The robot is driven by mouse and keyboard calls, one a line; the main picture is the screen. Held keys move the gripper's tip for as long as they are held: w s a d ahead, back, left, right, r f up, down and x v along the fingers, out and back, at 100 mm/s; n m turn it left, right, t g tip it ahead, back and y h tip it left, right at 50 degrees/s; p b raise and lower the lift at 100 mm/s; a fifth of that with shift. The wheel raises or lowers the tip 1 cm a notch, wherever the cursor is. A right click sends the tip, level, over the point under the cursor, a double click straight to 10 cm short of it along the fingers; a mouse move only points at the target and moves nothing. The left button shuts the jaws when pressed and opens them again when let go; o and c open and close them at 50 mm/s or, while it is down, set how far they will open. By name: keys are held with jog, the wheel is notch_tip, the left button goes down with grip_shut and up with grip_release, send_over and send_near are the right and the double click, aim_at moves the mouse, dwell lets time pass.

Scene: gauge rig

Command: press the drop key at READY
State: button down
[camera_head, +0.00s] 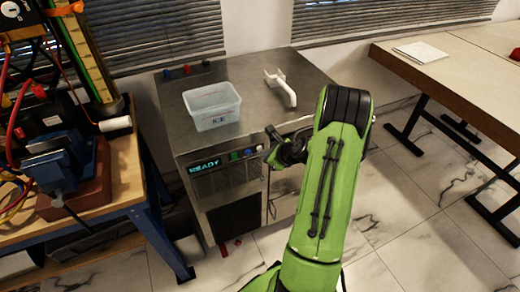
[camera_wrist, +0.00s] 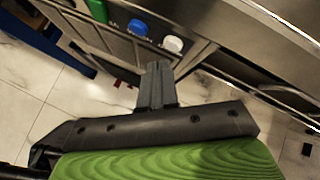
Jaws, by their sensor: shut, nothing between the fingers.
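A steel machine (camera_head: 240,78) stands in the middle of the head view, its lit display (camera_head: 205,165) reading READY in cyan. Right of the display on the front panel is a row of keys: green (camera_head: 234,156), blue (camera_head: 248,152) and white (camera_head: 259,148). No drop label is readable on them. The wrist view shows green (camera_wrist: 97,10), blue (camera_wrist: 137,27) and white (camera_wrist: 172,44) keys beyond the fingers. My gripper (camera_wrist: 157,70) is shut and empty, pointing towards the panel, with its tips appearing just below the white and blue keys. Contact cannot be told.
A clear bin (camera_head: 212,106) marked ICE and a white scoop (camera_head: 282,88) sit on the machine's top. Small coloured knobs (camera_head: 187,69) line its back left. A cluttered workbench (camera_head: 122,175) stands close on the left. A table (camera_head: 460,72) stands right; marble floor is open between.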

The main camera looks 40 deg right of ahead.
jog(key=shift+w, duration=0.1)
dwell(0.7)
jog(key=shift+w+d, duration=0.15)
jog(key=shift+w, duration=0.2)
jog(key=shift+w+d+p, duration=0.1)
jog(key=shift+w+p, duration=0.25)
jog(key=shift+p, duration=0.05)
dwell(0.5)
jog(key=shift+s+a, duration=0.25)
jog(key=shift+s, duration=0.5)
jog(key=s, duration=0.2)
jog(key=s+a, duration=0.1)
jog(key=s, duration=0.1)
jog(key=shift+s+a+b, duration=0.2)
jog(key=shift+s+b, duration=0.15)
jog(key=shift+s, duration=0.05)
dwell(0.7)
